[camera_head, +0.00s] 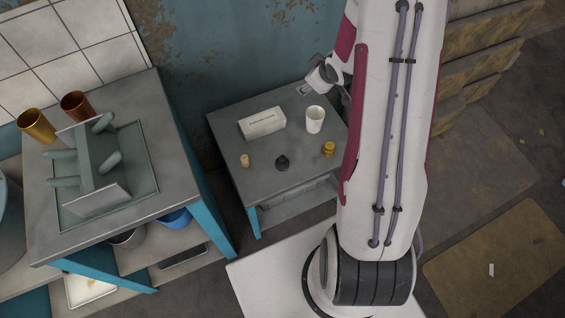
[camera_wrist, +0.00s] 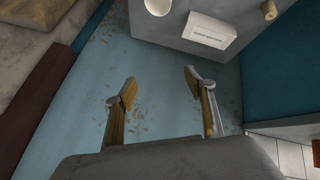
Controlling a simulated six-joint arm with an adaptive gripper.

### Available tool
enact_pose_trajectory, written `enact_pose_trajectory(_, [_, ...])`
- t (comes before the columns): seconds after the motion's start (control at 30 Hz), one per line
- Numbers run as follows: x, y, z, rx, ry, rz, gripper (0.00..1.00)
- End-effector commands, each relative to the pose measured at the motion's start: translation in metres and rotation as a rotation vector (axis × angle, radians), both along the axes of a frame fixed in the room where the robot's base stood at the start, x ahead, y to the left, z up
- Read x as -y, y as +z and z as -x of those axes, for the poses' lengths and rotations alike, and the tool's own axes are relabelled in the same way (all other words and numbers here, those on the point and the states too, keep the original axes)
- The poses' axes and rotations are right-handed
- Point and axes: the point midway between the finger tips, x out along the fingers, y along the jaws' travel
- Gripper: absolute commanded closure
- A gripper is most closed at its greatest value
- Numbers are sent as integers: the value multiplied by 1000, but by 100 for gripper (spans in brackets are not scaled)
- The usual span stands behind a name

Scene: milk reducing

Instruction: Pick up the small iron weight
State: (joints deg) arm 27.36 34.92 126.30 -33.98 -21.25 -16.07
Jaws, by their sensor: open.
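The small iron weight (camera_head: 282,162) is a dark, knobbed piece standing near the front middle of the grey table (camera_head: 222,128) in the head view. It does not show in the wrist view. My gripper (camera_wrist: 160,84) is open, with nothing between its fingers. In the head view my wrist is at the back of the table near the blue wall, well away from the iron weight, and the fingers are hard to make out there.
On the table are a white box (camera_head: 262,123), a white cup (camera_head: 314,119), a brass weight (camera_head: 328,149) and a small tan piece (camera_head: 244,160). A workbench (camera_head: 165,190) with a rack and two metal cups stands left. The table's front edge is clear.

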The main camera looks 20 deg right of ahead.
Motion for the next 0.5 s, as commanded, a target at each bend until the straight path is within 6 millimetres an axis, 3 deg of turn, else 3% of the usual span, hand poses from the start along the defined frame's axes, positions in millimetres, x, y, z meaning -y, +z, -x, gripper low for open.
enact_pose_trajectory(0.5, [3, -102, 7, 50, 96, -84, 46])
